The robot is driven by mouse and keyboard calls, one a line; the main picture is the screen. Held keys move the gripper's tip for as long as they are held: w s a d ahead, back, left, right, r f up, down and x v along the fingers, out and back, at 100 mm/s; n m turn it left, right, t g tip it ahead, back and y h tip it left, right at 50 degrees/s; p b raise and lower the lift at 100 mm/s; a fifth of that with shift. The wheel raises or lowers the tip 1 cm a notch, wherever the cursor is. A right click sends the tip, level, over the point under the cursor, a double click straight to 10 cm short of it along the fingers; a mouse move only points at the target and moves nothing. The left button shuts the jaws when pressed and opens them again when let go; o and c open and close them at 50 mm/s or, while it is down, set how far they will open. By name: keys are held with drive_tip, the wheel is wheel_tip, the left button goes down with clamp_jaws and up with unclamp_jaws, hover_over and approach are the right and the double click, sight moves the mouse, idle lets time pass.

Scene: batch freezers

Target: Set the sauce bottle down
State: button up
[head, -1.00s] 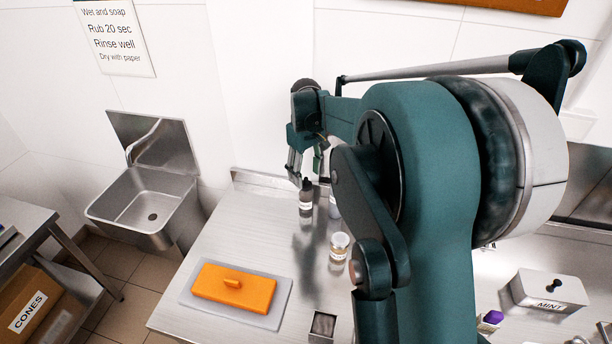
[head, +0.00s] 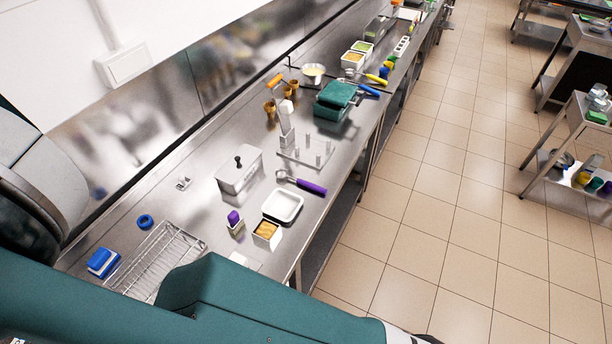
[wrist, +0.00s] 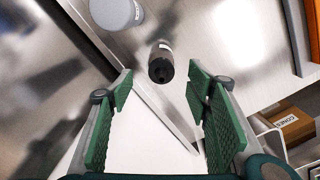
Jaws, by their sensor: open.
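The sauce bottle (wrist: 161,65) shows in the wrist view as a dark bottle with a black cap and a pale label, on the steel counter (wrist: 190,25). I see it nearly from above, so its base is hidden. My gripper (wrist: 158,84) is open, with a green ribbed finger to either side. The bottle lies ahead, in line with the gap between the fingertips, and neither finger touches it. The head view shows neither the bottle nor my gripper, only part of my green arm.
A grey-white labelled container (wrist: 117,12) stands close to the bottle. The counter edge runs past nearby, with a CONES box (wrist: 290,127) lower down.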

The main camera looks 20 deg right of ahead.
drive_tip(key=w+d+r+m+t+y, duration=0.1)
drive_tip(key=w+d+r+m, duration=0.1)
drive_tip(key=w+d+r, duration=0.7)
drive_tip(key=w+d+r+m, duration=0.2)
drive_tip(key=w+d, duration=0.2)
drive_tip(key=d, duration=0.8)
drive_tip(key=w+d+r+m+t+y, duration=0.1)
drive_tip(key=w+d+r+m, duration=0.1)
drive_tip(key=w+d+r, duration=0.7)
drive_tip(key=d+m, duration=0.3)
drive_tip(key=d, duration=1.3)
drive_tip(key=s+d+m+t, duration=0.1)
drive_tip(key=s+d+m, duration=0.15)
drive_tip(key=d, duration=0.95)
drive_tip(key=s+d+m+t, duration=0.15)
drive_tip(key=s+d, duration=0.25)
drive_tip(key=d, duration=0.8)
drive_tip(key=s+d+m+t, duration=0.1)
drive_tip(key=s+d+m, duration=0.2)
drive_tip(key=d, duration=0.9)
drive_tip(key=s+d+f+m+t+h, duration=0.1)
drive_tip(key=s+d+f+m+h, duration=0.1)
drive_tip(key=s+d, duration=0.6)
wheel_tip(320, 180, down, 3)
drive_tip(key=shift+s+d+r+m+t, duration=0.2)
drive_tip(key=shift+s+d+m+t, duration=0.15)
drive_tip(key=shift+d+m, duration=0.7)
